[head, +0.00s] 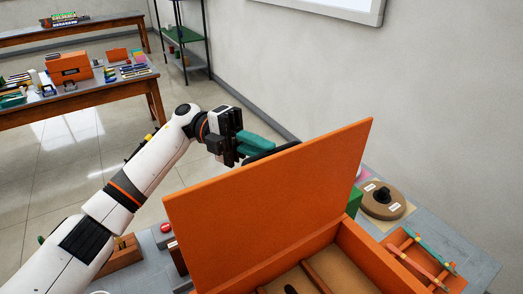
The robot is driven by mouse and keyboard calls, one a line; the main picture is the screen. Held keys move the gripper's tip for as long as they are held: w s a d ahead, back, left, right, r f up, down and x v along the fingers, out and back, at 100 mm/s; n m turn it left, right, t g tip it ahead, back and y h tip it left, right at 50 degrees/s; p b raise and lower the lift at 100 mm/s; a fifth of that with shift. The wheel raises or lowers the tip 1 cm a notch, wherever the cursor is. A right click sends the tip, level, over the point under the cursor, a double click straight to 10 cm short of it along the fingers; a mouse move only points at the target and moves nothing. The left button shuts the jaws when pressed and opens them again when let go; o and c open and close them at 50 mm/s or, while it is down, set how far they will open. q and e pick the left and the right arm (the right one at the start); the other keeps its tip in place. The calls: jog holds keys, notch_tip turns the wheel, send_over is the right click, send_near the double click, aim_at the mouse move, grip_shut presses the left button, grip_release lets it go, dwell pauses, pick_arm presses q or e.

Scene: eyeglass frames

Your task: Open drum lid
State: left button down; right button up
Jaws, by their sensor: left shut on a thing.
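An orange box (357,243) stands on the grey table at the lower middle. Its broad flat orange lid (270,205) is raised and tilted up, and the inside of the box shows in front of it. My left gripper (255,146) is at the far side of the lid's top edge. It has teal parts at its tip and is shut on a dark rounded piece (273,150), which looks like a handle on the lid. The lid hides part of this piece and the contact. No round drum is clearly seen. My right gripper is not in view.
A brown round piece with a black knob (382,194) sits right of the lid, near a green block (354,201). An orange tray (420,262) with frame parts is at the right. A red button (166,228) is left of the lid. Other tables stand behind.

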pick_arm(q)
jog(key=shift+f, duration=0.55)
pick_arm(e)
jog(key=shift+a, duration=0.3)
pick_arm(q)
jog(key=c, duration=1.5)
grip_release()
jog(key=shift+o, duration=0.5)
jog(key=shift+w+r, duration=0.1)
jog(key=shift+r, duration=0.1)
jog(key=shift+a, duration=0.15)
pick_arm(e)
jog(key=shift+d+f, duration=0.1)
pick_arm(q)
jog(key=b+v, duration=0.5)
jog(key=v, duration=0.7)
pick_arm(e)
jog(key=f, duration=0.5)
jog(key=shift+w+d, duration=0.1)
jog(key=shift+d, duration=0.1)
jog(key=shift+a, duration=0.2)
